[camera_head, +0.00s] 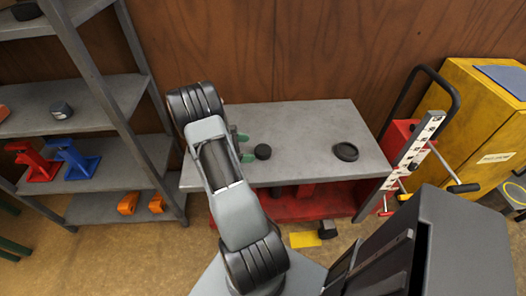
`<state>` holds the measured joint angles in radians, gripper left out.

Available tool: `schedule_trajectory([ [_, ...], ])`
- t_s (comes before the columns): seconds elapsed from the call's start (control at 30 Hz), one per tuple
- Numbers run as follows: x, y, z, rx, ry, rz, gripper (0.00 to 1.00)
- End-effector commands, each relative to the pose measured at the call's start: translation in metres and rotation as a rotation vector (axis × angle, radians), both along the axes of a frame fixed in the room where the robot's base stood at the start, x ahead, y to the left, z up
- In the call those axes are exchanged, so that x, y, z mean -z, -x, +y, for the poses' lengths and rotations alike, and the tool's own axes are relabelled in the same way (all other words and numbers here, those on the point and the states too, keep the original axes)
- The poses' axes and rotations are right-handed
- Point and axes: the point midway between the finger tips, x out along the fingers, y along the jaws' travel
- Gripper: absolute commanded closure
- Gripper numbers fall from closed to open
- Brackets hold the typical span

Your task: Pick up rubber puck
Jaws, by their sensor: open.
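A small black round block (263,151), which looks like the rubber puck, lies on the grey top of the bench (300,122). My gripper (246,146) is just left of it, low over the bench top, with its two green fingers apart. The puck sits just beyond the fingertips, and no contact with them shows. My arm hides the palm of the gripper and the left part of the bench. I cannot tell the exact height of the fingers.
A larger black round dish (346,152) lies on the bench to the right. A grey shelf rack (85,105) stands at left, close to my arm. A red and white lift (410,150) and a yellow cabinet (480,115) stand at right. The bench between puck and dish is clear.

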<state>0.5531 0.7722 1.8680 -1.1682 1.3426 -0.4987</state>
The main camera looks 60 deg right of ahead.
Motion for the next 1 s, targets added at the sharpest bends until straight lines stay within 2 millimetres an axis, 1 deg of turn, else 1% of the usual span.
schedule_trajectory([
  [0.27,0.007,0.012,-0.011,0.002,-0.002,0.002,0.00],
  [0.43,0.018,0.028,-0.025,0.004,-0.003,0.001,0.00],
  [0.6,0.024,0.038,-0.036,0.002,-0.001,0.001,0.00],
  [0.9,0.026,0.040,-0.038,0.000,-0.001,-0.001,0.00],
  [0.93,0.026,0.040,-0.038,0.000,-0.001,-0.001,0.01],
  [1.0,0.026,0.040,-0.038,0.000,-0.001,-0.001,0.08],
])
